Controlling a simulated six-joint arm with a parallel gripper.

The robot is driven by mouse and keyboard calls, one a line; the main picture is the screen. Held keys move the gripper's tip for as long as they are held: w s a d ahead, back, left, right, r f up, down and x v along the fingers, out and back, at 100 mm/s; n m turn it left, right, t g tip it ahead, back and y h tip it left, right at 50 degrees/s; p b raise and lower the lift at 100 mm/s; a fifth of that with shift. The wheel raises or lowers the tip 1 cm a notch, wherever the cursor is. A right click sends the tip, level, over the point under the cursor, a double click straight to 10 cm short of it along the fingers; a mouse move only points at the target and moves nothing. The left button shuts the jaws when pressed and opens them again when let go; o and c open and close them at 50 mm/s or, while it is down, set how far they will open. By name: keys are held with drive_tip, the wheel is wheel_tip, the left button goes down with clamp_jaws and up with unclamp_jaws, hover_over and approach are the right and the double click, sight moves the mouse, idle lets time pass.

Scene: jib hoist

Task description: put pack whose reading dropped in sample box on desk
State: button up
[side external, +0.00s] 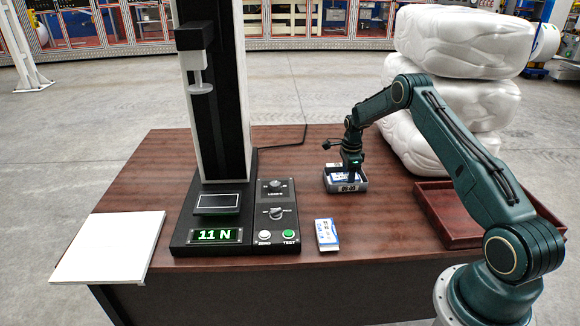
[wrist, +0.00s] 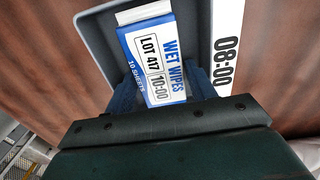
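A white and blue wet wipes pack (wrist: 155,60), marked LOT 417 and 10:00, is inside the small grey box in the wrist view. My gripper (side external: 350,177) reaches down into this box (side external: 347,188); its fingers (wrist: 163,95) lie close against both sides of the pack and look shut on it. The box's white label (wrist: 227,50) reads 08:00 in the wrist view. Another white and blue pack (side external: 327,235) lies on the desk in front of the box. The tester's display (side external: 215,235) reads 11 N, and its lower plate (side external: 218,201) is empty.
The tall black tester (side external: 217,100) stands left of the box, with a panel of knobs and buttons (side external: 278,214). A reddish wooden tray (side external: 440,210) is at the right of the desk (side external: 300,165). A white board (side external: 110,245) is at the left edge. Large white bags (side external: 460,45) are stacked behind.

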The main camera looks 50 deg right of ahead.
drive_tip(key=shift+r, duration=0.15)
wheel_tip(320, 180, up, 12)
idle(0.9)
idle(0.5)
